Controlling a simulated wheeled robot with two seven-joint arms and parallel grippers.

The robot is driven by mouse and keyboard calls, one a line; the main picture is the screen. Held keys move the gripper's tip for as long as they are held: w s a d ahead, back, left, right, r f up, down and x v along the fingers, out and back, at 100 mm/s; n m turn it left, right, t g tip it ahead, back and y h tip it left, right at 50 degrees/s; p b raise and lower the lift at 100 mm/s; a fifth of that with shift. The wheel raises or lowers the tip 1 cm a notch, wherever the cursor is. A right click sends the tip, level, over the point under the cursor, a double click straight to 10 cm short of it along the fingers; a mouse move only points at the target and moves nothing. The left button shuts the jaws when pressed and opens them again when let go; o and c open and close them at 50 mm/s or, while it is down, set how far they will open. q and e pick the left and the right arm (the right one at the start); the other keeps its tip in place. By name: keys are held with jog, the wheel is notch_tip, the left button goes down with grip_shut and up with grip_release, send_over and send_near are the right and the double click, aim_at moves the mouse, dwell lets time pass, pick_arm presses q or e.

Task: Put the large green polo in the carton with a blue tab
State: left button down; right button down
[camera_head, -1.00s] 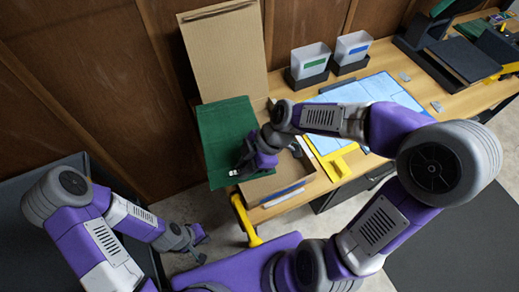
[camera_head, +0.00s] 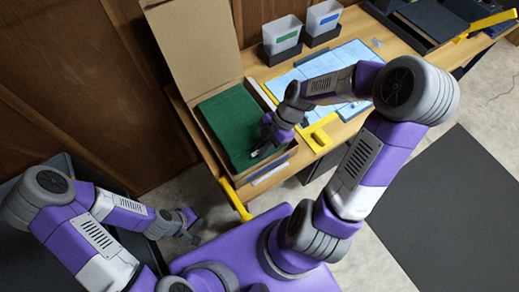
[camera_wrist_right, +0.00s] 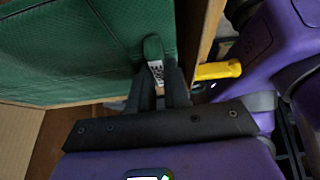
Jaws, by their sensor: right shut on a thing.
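The green polo (camera_head: 228,118) is a flat folded piece lying in or just over the opening of the brown carton (camera_head: 292,155) with its tall lid raised. My right gripper (camera_head: 262,148) is over the polo's near right corner. In the right wrist view my right gripper (camera_wrist_right: 155,78) is shut on the polo's edge (camera_wrist_right: 80,50), beside a small printed white tag. I cannot tell whether the polo touches the carton floor. My left gripper (camera_head: 194,228) is open and empty, low at the left, away from the carton.
Two bins, with a green label (camera_head: 281,36) and a blue label (camera_head: 324,18), stand behind on the bench. A blue sheet (camera_head: 345,65) and a yellow tool (camera_head: 318,135) lie right of the carton. A yellow bar (camera_head: 236,201) sticks out at the bench's front edge.

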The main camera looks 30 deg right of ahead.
jog(key=shift+f+b, duration=0.65)
jog(key=shift+f, duration=1.65)
jog(key=shift+f, duration=0.15)
jog(key=c, duration=1.1)
grip_release()
jog(key=p+v, duration=0.4)
jog(key=v, duration=0.8)
